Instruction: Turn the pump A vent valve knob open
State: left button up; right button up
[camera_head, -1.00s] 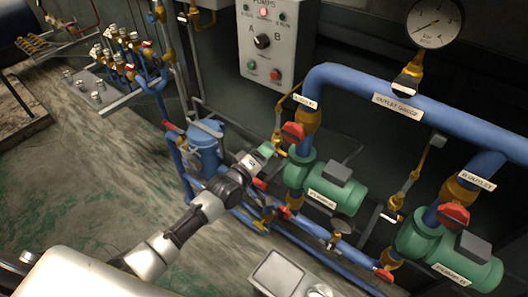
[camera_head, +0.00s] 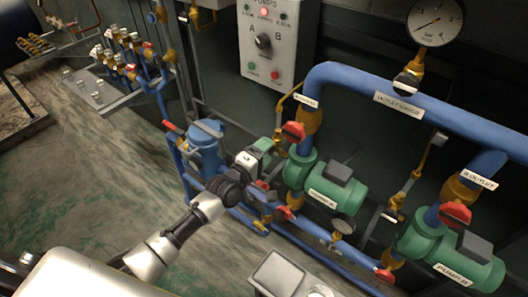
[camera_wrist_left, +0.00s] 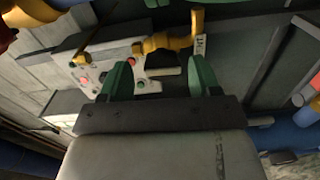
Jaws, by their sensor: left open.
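Pump A (camera_head: 338,190) is a green pump with a label, right of my left gripper (camera_head: 266,147) in the head view. A thin brass line (camera_head: 287,108) runs down beside the pump's riser to a small brass fitting (camera_head: 278,138) close to my fingertips. In the left wrist view my left gripper (camera_wrist_left: 160,73) shows two green fingers, spread with a gap. A brass valve part (camera_wrist_left: 158,44) lies just beyond and between the fingertips, beside a white tag (camera_wrist_left: 200,46). I cannot tell whether the fingers touch it. The knob's exact position is unclear.
A red-handled valve (camera_head: 292,131) sits on pump A's outlet just right of my gripper. A blue vessel (camera_head: 206,140) stands to its left. The control box (camera_head: 265,40) is behind. Pump B (camera_head: 452,255) is at the right. The floor at left is clear.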

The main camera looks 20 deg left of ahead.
pick_arm(q)
jog(key=p+v, duration=0.2)
jog(key=v, duration=0.5)
dwell(0.5)
